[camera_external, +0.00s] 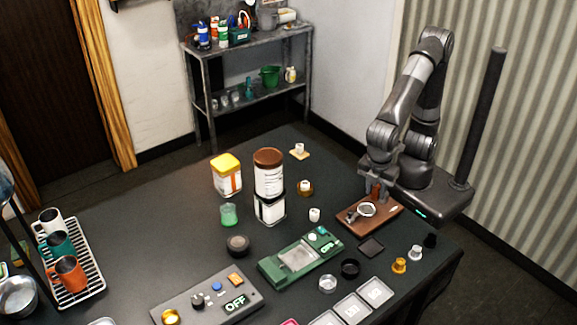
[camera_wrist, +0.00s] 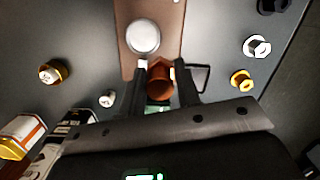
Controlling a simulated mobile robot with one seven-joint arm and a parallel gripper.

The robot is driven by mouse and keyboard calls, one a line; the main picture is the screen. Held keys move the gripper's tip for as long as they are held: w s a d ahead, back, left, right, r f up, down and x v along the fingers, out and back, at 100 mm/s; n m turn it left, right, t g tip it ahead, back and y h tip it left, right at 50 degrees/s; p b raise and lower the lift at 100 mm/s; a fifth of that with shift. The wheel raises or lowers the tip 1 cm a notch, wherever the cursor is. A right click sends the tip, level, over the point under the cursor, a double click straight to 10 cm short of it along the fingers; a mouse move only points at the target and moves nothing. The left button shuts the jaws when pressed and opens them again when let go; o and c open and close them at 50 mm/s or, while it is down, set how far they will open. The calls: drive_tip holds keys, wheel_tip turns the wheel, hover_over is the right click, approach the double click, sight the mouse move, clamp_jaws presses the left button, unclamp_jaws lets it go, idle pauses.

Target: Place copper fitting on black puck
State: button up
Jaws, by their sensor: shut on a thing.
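My gripper (camera_wrist: 160,80) is shut on the copper fitting (camera_wrist: 160,90), which sits between the two dark fingers in the wrist view. In the external view my gripper (camera_external: 375,192) is low over the brown board (camera_external: 352,224), by a round silver piece (camera_external: 366,210); the fitting is small and hard to make out there. A dark round puck (camera_external: 237,245) lies on the table, left of the green device. A black ring-like piece (camera_external: 349,268) lies right of that device. I cannot tell for certain which is the black puck.
The green device (camera_external: 300,258) and the grey OFF panel (camera_external: 190,309) are at the front. Brass (camera_external: 399,265) and silver (camera_external: 415,252) fittings stand at the right, near a black one (camera_external: 430,241). Tall jars (camera_external: 269,175) stand mid-table. Table left of the puck is clear.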

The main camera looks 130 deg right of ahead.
drive_tip(key=w+d+r+m+y, duration=0.1)
drive_tip(key=w+d+r+m, duration=0.15)
drive_tip(key=w+m, duration=0.9)
drive_tip(key=m+t, duration=0.3)
drive_tip(key=m, duration=1.8)
hover_over(237, 243)
wheel_tip(237, 243, down, 3)
drive_tip(key=shift+s+d+f, duration=0.1)
drive_tip(key=shift+s+f, duration=0.05)
drive_tip(key=shift+f, duration=1.65)
drive_tip(key=shift+s+d+f, duration=0.1)
drive_tip(key=shift+f, duration=1.65)
drive_tip(key=shift+f, duration=0.1)
drive_tip(key=o, duration=1)
drive_tip(key=shift+f, duration=0.1)
